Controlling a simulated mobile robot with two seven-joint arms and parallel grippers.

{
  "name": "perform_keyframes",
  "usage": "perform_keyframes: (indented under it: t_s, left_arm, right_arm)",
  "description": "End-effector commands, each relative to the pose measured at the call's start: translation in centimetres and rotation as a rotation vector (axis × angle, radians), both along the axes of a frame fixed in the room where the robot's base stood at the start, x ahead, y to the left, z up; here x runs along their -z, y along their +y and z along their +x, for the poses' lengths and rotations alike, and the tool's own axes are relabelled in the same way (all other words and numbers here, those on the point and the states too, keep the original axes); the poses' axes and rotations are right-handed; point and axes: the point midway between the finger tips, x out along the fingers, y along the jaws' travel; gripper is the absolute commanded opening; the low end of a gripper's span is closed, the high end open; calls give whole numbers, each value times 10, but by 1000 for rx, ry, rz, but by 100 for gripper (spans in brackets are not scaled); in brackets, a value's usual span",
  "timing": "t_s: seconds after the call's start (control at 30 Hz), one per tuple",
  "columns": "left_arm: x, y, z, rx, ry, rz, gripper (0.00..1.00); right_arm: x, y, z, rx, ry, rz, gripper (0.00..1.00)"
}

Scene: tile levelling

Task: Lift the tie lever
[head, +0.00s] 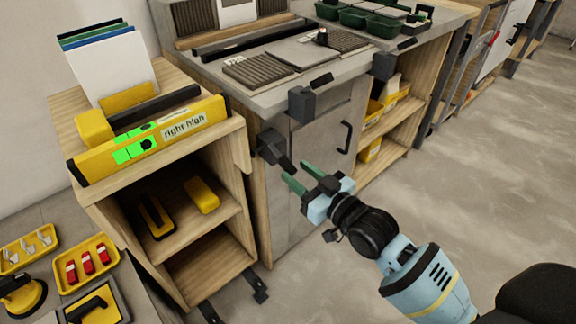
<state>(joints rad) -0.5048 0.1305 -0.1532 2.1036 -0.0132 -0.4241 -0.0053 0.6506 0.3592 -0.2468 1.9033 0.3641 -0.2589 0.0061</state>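A dark lever-like piece (275,148), which looks like the tie lever, sticks out at the front corner where the small wooden cabinet meets the grey bench. Its lower end points down and right, towards my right gripper. My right gripper (295,171), with green fingers, is just below and right of this piece. Its fingers are apart with nothing visible between them, and I see a small gap to the dark piece. My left gripper is out of view.
A yellow level (92,161) reading "right high" stands on the wooden cabinet (170,150). The grey bench (262,97) bears tiles and a dark block (302,104) at its front edge. A black door handle (345,137) protrudes. The floor (470,150) at right is clear.

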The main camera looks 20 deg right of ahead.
Motion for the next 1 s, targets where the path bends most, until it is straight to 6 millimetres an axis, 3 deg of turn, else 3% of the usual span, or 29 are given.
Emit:
perform_keyframes:
  t_s: [0.3, 0.67, 1.0]
  left_arm:
    - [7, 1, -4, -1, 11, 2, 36]
    - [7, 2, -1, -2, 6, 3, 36]
    - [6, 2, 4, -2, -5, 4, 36]
  right_arm:
    - [0, 13, 34, 0, -1, -1, 40]
    - [0, 14, 38, 0, 1, -1, 40]
    - [0, 14, 38, 0, 0, -1, 0]
